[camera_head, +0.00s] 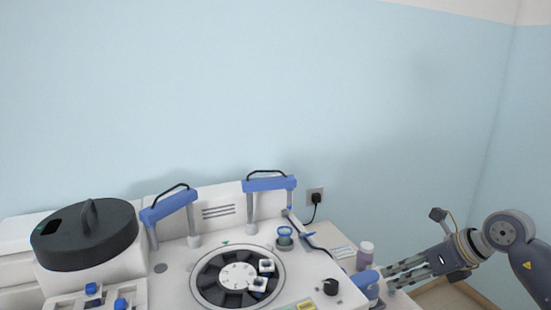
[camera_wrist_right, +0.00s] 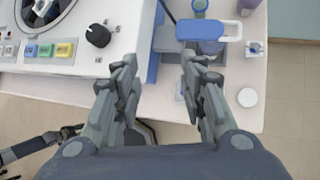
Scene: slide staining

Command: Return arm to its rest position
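My right gripper (camera_head: 387,277) comes in from the right in the head view, beside the machine's right side. In the right wrist view its two fingers (camera_wrist_right: 158,80) are spread apart, with nothing between them. A blue-handled item (camera_wrist_right: 185,30) stands just beyond the fingertips, apart from them; its blue part (camera_head: 367,281) also shows by the fingers in the head view. A dark jointed arm end (camera_wrist_right: 50,140), seemingly my left gripper, lies at the lower left of the right wrist view. Its fingers are too unclear to read. It is not in the head view.
A white staining machine (camera_head: 180,262) with a round carousel (camera_head: 206,286) and black knob (camera_wrist_right: 98,35) stands left of my right gripper. A purple bottle (camera_head: 365,254) and a round white cap (camera_wrist_right: 247,97) are on the table nearby. Floor (camera_wrist_right: 285,130) shows clear beyond the table's right edge.

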